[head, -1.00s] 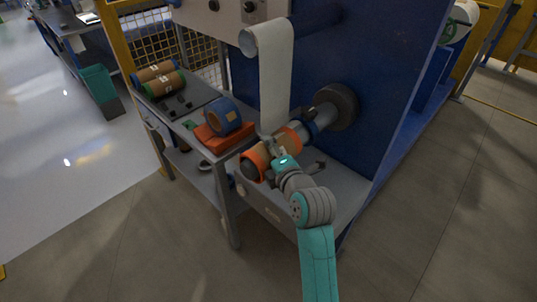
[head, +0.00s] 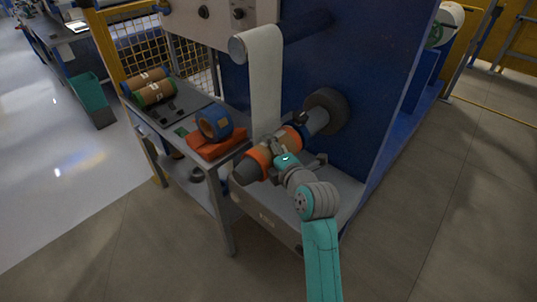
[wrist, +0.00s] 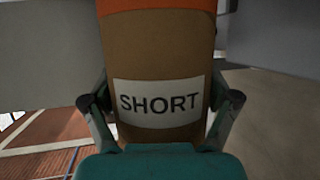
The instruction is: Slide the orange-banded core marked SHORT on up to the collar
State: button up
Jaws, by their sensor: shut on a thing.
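The orange-banded core (head: 259,158) is around the grey shaft, and the shaft's rounded free end (head: 244,174) sticks out of its near side. The dark round collar (head: 325,111) is at the machine end of the shaft. A stretch of bare shaft (head: 313,123) shows between the core and the collar. My gripper (head: 279,151) is shut on the core's brown middle from the front right. In the wrist view the core's white label (wrist: 160,103) reads SHORT, between my two fingers, with an orange band (wrist: 155,5) above it.
A grey side table (head: 170,128) left of the shaft holds a blue roll (head: 214,123) on an orange block (head: 215,144) and two brown cores (head: 152,87). A pale web (head: 265,85) hangs behind the core. The blue machine wall (head: 370,100) stands behind the shaft.

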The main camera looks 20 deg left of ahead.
dwell(0.3)
jog(key=shift+w+d, duration=0.15)
jog(key=shift+w, duration=0.35)
jog(key=o, duration=1.2)
